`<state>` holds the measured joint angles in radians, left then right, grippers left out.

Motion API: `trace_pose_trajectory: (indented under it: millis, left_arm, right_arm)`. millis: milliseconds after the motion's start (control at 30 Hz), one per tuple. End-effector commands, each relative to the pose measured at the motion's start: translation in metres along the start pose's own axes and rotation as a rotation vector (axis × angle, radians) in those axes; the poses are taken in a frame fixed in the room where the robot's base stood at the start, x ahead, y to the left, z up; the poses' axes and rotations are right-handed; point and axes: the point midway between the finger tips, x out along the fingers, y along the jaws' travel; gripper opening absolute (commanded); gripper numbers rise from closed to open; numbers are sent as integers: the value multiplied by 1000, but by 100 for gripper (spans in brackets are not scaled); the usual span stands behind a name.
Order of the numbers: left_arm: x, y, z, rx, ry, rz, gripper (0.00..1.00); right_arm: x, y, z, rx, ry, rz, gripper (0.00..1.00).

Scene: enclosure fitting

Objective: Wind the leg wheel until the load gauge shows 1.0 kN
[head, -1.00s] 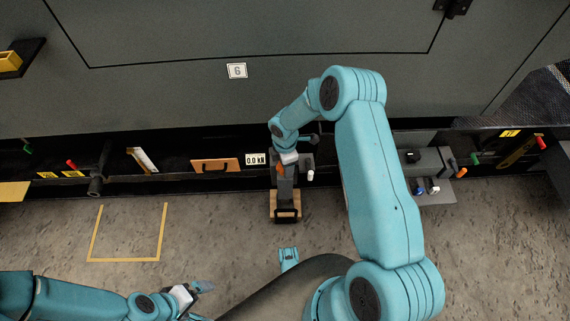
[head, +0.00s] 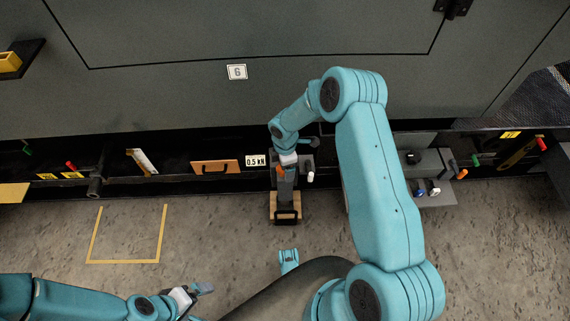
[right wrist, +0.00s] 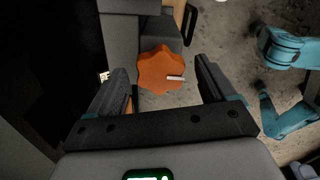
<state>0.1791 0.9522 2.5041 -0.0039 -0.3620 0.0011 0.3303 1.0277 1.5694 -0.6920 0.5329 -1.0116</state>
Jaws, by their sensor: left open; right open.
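The orange, lobed leg wheel (right wrist: 158,71) has a pale mark on its right side in the right wrist view. A little of the wheel (head: 281,171) shows in the head view, mostly hidden by my right gripper. My right gripper (right wrist: 160,88) is open, its fingers apart to the left and right of the wheel; I cannot tell whether they touch it. The load gauge (head: 255,160) reads 0.5 kN. The dark leg (head: 285,190) stands on a wooden block (head: 286,215). My left gripper (head: 200,291) is open and empty over the floor at the lower left.
Coloured knobs and levers line the dark recess, including a grey bracket (head: 433,190) at right. A yellow floor outline (head: 127,261) encloses clear floor at left.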

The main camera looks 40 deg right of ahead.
Motion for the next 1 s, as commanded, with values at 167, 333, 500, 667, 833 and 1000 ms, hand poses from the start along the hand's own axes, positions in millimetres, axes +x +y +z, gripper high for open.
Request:
trace_pose_trajectory:
  millis: [167,333,500,667,833,1000]
  left_arm:
    - [-5,2,1,2,-2,0,100]
    - [-19,8,2,5,-5,1,100]
    - [-33,13,2,5,-5,1,100]
    - [-42,16,3,5,-5,1,100]
    - [-47,18,3,5,-5,1,100]
    - [-48,18,3,5,-5,1,100]
  right_arm:
    - [-13,1,0,0,0,2,83]
    - [-54,1,0,1,0,4,83]
    - [-100,1,0,1,0,3,83]
    - [-136,0,0,0,0,2,83]
    - [-157,0,0,0,1,1,83]
    - [-164,0,0,0,0,-1,83]
